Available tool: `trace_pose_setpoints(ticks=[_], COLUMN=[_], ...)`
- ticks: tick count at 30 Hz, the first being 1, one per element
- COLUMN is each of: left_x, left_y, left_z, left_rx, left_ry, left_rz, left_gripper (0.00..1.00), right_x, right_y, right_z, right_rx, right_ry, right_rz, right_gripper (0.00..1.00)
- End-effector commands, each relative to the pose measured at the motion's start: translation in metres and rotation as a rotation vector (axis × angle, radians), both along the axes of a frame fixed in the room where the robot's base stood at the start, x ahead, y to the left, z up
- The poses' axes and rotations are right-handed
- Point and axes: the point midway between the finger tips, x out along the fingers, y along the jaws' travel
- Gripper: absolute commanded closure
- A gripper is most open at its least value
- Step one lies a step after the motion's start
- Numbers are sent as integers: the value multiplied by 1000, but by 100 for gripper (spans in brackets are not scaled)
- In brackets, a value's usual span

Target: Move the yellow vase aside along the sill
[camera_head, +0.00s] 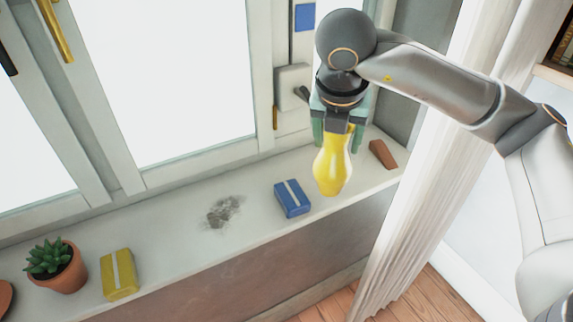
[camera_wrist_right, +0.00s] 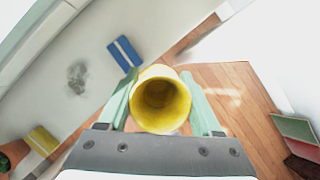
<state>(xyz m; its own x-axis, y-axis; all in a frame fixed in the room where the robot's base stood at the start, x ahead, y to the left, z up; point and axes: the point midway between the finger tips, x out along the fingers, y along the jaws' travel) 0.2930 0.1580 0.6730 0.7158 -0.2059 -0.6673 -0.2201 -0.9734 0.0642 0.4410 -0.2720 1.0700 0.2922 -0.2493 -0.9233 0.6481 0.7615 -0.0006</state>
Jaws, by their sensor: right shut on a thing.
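The yellow vase (camera_head: 332,170) is at the right part of the window sill (camera_head: 180,225) in the head view, upright and just right of a blue box. My right gripper (camera_head: 338,128) comes down on it from above and is shut on its upper part. In the right wrist view the vase's round open mouth (camera_wrist_right: 160,100) sits between the two green fingers of the right gripper (camera_wrist_right: 163,110). I cannot tell for sure whether the vase's base touches the sill. My left gripper is not in view.
A blue box with a pale stripe (camera_head: 292,198), a dark smudge (camera_head: 223,212), a yellow box (camera_head: 119,274) and a potted succulent (camera_head: 58,268) are on the sill to the left. A brown wedge (camera_head: 382,154) lies to the right. A white curtain (camera_head: 425,190) hangs beside the sill's right end.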

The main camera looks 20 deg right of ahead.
Motion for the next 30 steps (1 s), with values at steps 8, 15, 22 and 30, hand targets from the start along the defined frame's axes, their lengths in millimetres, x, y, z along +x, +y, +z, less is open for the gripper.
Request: trace_pose_setpoints(ticks=[8, 15, 22, 30], left_x=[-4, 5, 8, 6], left_y=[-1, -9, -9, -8], left_z=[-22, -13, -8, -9], left_rx=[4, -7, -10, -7], left_ry=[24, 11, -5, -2], left_rz=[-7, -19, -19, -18], left_gripper=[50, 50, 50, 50], right_x=[42, 84, 104, 112], right_y=[-29, -61, -74, -81], right_z=[-30, -58, -86, -114], right_rx=[6, 0, 1, -2], right_ry=[6, 6, 1, 4], right_rz=[-7, -6, -3, -2], right_gripper=[100, 100, 100, 100])
